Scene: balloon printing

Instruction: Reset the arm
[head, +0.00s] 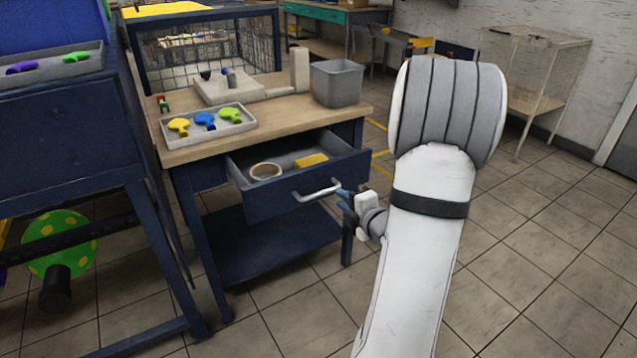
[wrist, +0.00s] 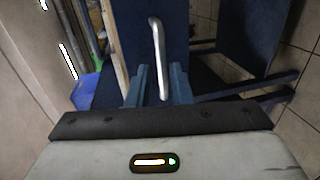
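My gripper (head: 343,199) is in front of the pulled-out drawer (head: 270,205) of the wooden-topped workbench, close to the right end of its metal handle (head: 318,190). In the wrist view my gripper (wrist: 159,85) has its two blue fingers apart, one on each side of the handle (wrist: 157,45). A gap shows between the fingers and the bar, and nothing is held. Whether a finger touches the handle is not clear. My arm reaches in from the lower right. The drawer holds a tape roll (head: 266,171) and a yellow block (head: 311,160).
A dark blue table (head: 60,140) stands at left. The tiled floor to the right is clear up to a mesh cage (head: 535,70).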

